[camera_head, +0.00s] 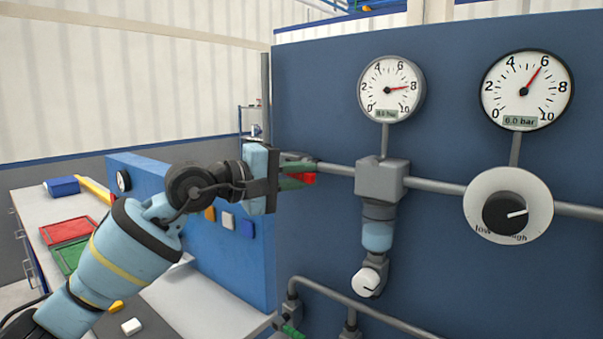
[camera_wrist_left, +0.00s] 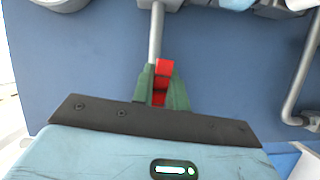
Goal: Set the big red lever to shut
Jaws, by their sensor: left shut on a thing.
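The big red lever (camera_head: 304,178) is on the grey pipe at the left end of the blue panel. Only part of it shows, between the fingers of my left gripper (camera_head: 298,172). In the left wrist view the red lever (camera_wrist_left: 164,69) sits between the green fingertips of my left gripper (camera_wrist_left: 160,84), which are shut on it. The grey pipe (camera_wrist_left: 156,35) runs away just beyond the lever. The lever's pivot and most of its length are hidden by the fingers, so its setting cannot be told. My right gripper is not in view.
The blue panel (camera_head: 320,240) carries a filter unit (camera_head: 378,235), two round gauges (camera_head: 391,90) (camera_head: 526,90) and a black knob (camera_head: 505,213). A lower pipe (camera_head: 350,302) sticks out below. A bench with red and green trays (camera_head: 67,231) stands at left.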

